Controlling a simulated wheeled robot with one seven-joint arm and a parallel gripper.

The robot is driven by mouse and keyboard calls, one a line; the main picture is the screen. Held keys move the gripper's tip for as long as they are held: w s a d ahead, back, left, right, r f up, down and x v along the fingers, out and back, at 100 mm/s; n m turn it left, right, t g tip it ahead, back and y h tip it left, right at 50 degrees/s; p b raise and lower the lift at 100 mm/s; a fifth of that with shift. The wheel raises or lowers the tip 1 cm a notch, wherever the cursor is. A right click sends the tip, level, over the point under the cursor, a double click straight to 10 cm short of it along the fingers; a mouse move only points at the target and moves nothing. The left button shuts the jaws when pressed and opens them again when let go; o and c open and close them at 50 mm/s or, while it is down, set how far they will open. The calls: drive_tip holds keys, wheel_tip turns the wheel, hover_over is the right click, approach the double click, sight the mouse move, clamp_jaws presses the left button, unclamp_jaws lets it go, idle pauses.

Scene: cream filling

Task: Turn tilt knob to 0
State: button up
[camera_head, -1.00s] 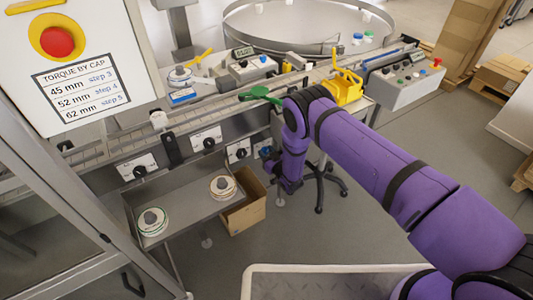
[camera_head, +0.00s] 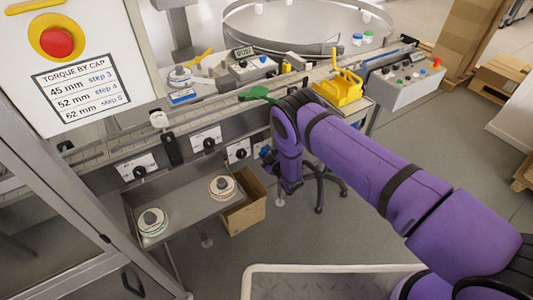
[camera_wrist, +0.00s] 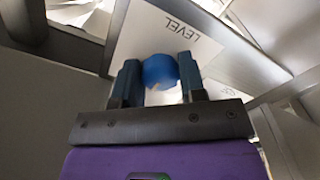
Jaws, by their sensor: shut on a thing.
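In the wrist view a round blue knob (camera_wrist: 160,71) sits on a white plate (camera_wrist: 150,30) marked LEVEL, which appears upside down. My gripper (camera_wrist: 160,78) has its two dark fingers on either side of the knob and is shut on it. In the head view the blue knob (camera_head: 265,152) shows as a small spot at the conveyor's front panel, left of my purple arm. My arm hides most of the gripper there. I cannot read the knob's pointer or any scale marks.
Black knobs on white plates (camera_head: 206,139) line the conveyor front to the left. A green lever (camera_head: 258,94) stands above my wrist. A yellow fixture (camera_head: 340,90) is on the right. A shelf (camera_head: 190,205) with two reels and a cardboard box (camera_head: 246,210) lie below.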

drive_tip(key=shift+f+n, duration=0.1)
drive_tip(key=shift+n, duration=0.3)
drive_tip(key=o, duration=0.9)
drive_tip(key=shift+s, duration=0.1)
drive_tip(key=v, duration=1)
drive_tip(key=shift+s+d, duration=0.3)
